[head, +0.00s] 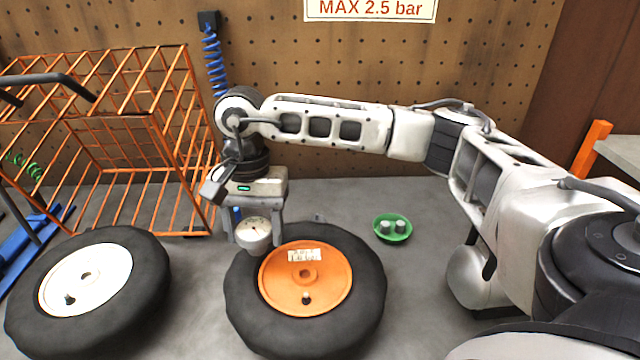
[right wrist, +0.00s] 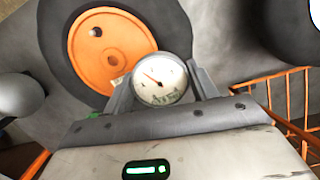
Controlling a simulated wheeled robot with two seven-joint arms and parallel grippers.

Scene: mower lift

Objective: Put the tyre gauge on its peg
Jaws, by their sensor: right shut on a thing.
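The tyre gauge (head: 253,232) has a round pale dial with a needle. My right gripper (head: 254,240) is shut on it, with one finger on each side, and holds it at the back left edge of the orange-hubbed tyre. In the right wrist view the gauge (right wrist: 158,84) faces the camera between the fingers of my right gripper (right wrist: 160,92). A blue coiled hose (head: 214,62) hangs from a black bracket (head: 208,20) on the pegboard, and its lower end is hidden behind my arm. I cannot make out the peg. My left gripper is out of view.
The orange-hubbed wheel (head: 345,270) and a white-hubbed wheel (head: 140,270) lie on the grey floor. An orange wire cage (head: 160,118) stands at the left. A green dish (head: 380,237) holding small grey parts lies right of the wheels. The pegboard (head: 370,60) rises behind.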

